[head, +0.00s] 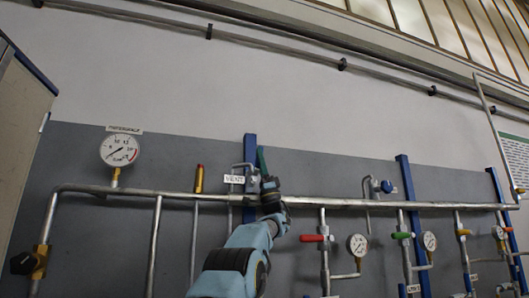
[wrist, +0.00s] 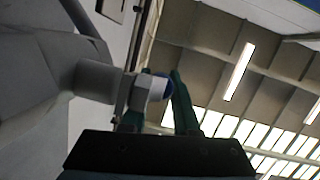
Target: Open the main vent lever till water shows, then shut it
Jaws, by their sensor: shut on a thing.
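The vent valve stands on the main pipe (head: 330,203) at a blue post, beside a white "VENT" label (head: 234,179) in the head view. My gripper (head: 262,160) reaches up to it from below, its dark green fingers pointing upward. In the wrist view a grey hex fitting (wrist: 139,92) with a blue round part sits between the fingers of my gripper (wrist: 157,100). The gripper is shut on what appears to be the vent lever (wrist: 161,86). The lever is mostly hidden, so its angle cannot be told. No water can be made out.
A pressure gauge (head: 118,150) stands at the left and a brass fitting (head: 199,179) left of the vent. To the right are a red-handled valve (head: 312,238), another gauge (head: 357,244), a blue-knobbed valve (head: 387,186) and a green handle (head: 402,235).

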